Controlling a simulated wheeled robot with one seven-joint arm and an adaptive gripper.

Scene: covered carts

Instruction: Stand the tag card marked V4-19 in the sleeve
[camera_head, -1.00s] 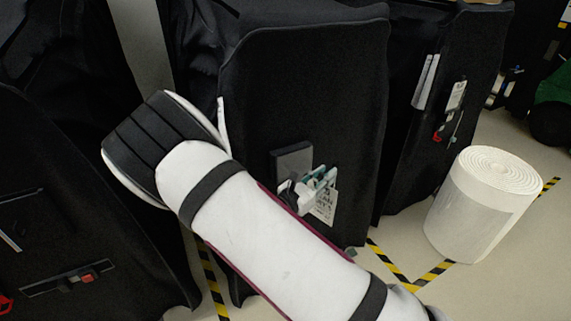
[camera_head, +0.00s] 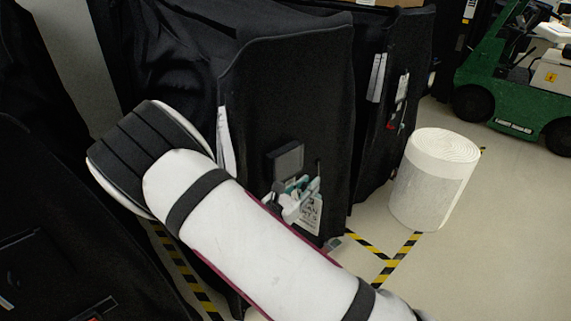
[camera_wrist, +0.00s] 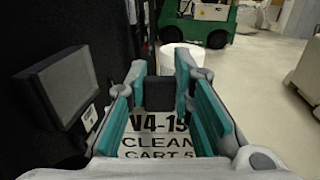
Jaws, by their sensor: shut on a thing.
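My gripper (camera_head: 298,190) has teal finger pads and is at the front of the black covered cart, just below a dark grey flat box. In the wrist view my gripper (camera_wrist: 164,95) is shut on the tag card (camera_wrist: 155,138), a white card with black print reading V4-19, CLEAN, CART 5. A dark square piece shows between the fingers above the print. The card (camera_head: 311,214) also shows below the fingers in the head view. The dark grey box (camera_wrist: 65,85) is left of the fingers, with a small white label by it. I cannot make out the sleeve for certain.
The black cart cover (camera_head: 290,90) is close beside my gripper. A second covered cart (camera_head: 385,130) stands to the right, then a white roll (camera_head: 432,180) on the floor. A green vehicle (camera_head: 510,85) is at the far right. Open floor lies at lower right.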

